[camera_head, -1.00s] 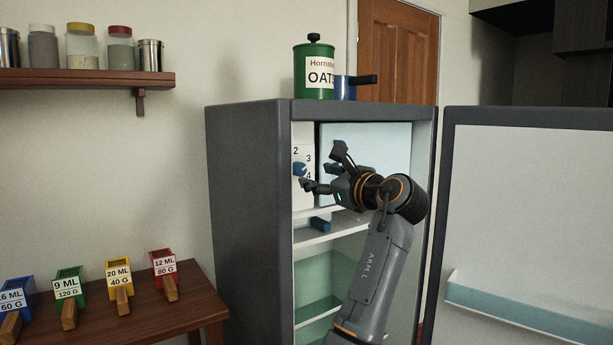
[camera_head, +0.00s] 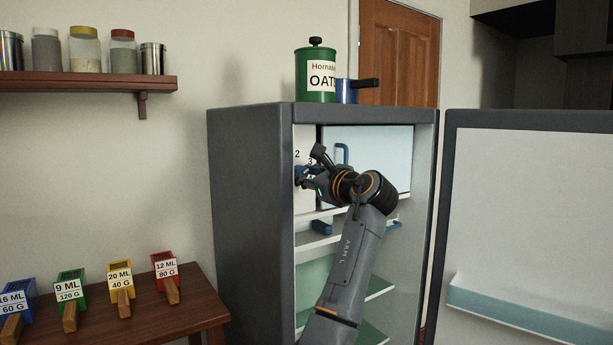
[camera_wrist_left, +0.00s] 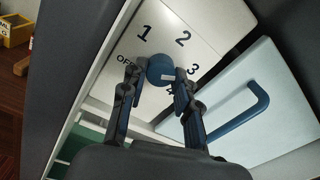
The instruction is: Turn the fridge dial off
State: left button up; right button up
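The fridge dial (camera_wrist_left: 160,70) is a round blue knob on a white panel inside the open fridge (camera_head: 255,200). Around it in the left wrist view I read OFF, 1, 2 and 3; a further mark is mostly covered by a finger. A small pale mark sits on the knob's lower right. My left gripper (camera_wrist_left: 158,80) is open, with one finger on each side of the knob; I cannot tell whether they touch it. In the head view my left gripper (camera_head: 310,168) covers most of the dial. My right gripper is not in view.
The fridge door (camera_head: 545,210) stands open at right. A blue-handled light compartment door (camera_wrist_left: 265,110) is beside the dial panel. Shelves lie below. A green oats tin (camera_head: 316,82) and a blue pot (camera_head: 346,92) stand on top. A wooden table (camera_head: 150,322) holds several colored scoops at left.

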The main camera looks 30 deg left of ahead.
pick_arm(q)
grip_shut()
jog(key=shift+n+p, duration=0.7)
jog(key=shift+n, duration=0.3)
jog(key=n+p, duration=0.1)
jog(key=n, duration=0.1)
jog(key=shift+n, duration=0.3)
jog(key=n, duration=0.2)
jog(key=shift+w+n+p, duration=0.1)
jog(key=shift+n+p, duration=0.25)
jog(key=shift+n, duration=0.05)
jog(key=n, duration=0.2)
jog(key=shift+n, duration=0.4)
jog(key=n, duration=0.3)
jog(key=shift+n+y, duration=0.3)
jog(key=n, duration=0.3)
jog(key=shift+n+b, duration=0.4)
jog(key=n+b, duration=0.1)
jog(key=n, duration=0.5)
jog(key=shift+n+g, duration=0.4)
